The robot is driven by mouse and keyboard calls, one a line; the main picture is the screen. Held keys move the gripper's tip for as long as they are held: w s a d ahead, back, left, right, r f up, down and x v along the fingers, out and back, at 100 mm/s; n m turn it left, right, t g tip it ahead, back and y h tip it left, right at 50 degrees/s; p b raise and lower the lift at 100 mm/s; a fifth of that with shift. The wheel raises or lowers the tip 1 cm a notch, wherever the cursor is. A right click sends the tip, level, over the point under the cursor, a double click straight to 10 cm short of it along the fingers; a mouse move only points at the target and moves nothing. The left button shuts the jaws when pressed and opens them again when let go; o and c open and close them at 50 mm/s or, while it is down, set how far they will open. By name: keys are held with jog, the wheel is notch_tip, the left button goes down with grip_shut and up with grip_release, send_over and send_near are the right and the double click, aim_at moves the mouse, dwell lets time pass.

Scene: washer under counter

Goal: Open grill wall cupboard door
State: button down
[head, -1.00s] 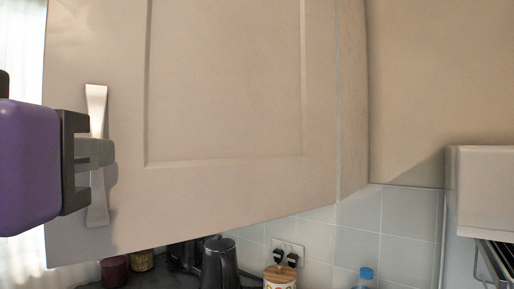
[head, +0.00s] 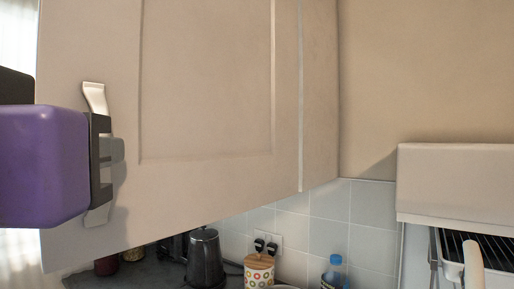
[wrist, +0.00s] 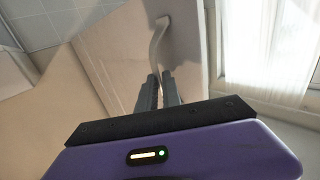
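The cream wall cupboard door (head: 205,90) fills the upper left and middle of the head view. Its curved metal handle (head: 94,97) runs upright near the door's left edge. My gripper (head: 117,150) is at the handle's middle, its fingers around it and close to the door face. In the wrist view the two dark fingers (wrist: 157,86) are close together, with the handle (wrist: 158,42) running down between their tips. The exact contact is partly hidden. The door's lower edge slants more steeply than before, and the door looks slightly swung out.
The cupboard's side (head: 319,100) is at the door's right. Below are a dark kettle (head: 205,258), a patterned jar (head: 259,271) and a blue-capped bottle (head: 335,268) on the counter. A white grill unit (head: 450,180) stands at the right. A bright curtained window (wrist: 268,50) is beside the door.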

jog(key=c, duration=1.5)
grip_release()
jog(key=shift+w+d+f, duration=0.1)
jog(key=shift+w+d, duration=0.35)
jog(key=shift+d, duration=0.05)
jog(key=shift+s+a, duration=0.15)
jog(key=b+v, duration=0.1)
jog(key=v, duration=0.6)
jog(key=shift+s+b, duration=0.3)
jog(key=shift+s, duration=0.1)
